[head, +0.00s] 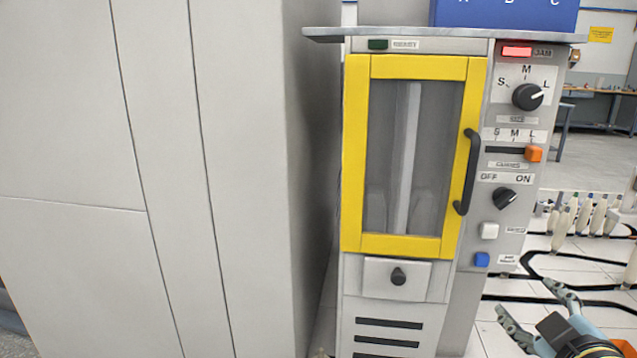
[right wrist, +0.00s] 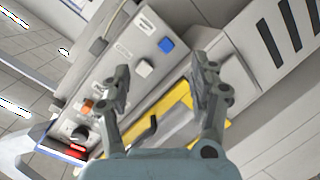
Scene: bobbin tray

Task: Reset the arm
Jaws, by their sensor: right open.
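My right gripper (head: 535,310) is at the lower right of the head view, in front of and to the right of the machine. Its two fingers are spread with nothing between them. In the right wrist view the open fingers (right wrist: 163,90) show against the machine's front, with the control panel (right wrist: 120,75) behind them. The gripper looks apart from the machine. My left gripper is in neither view.
The machine has a closed yellow-framed door (head: 455,150) with a black handle (head: 468,172). Its panel has knobs, an orange slider (head: 534,154), white and blue buttons (head: 482,260) and a lit red lamp (head: 517,51). A large grey cabinet (head: 240,180) stands left. Bobbins (head: 584,215) stand at right.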

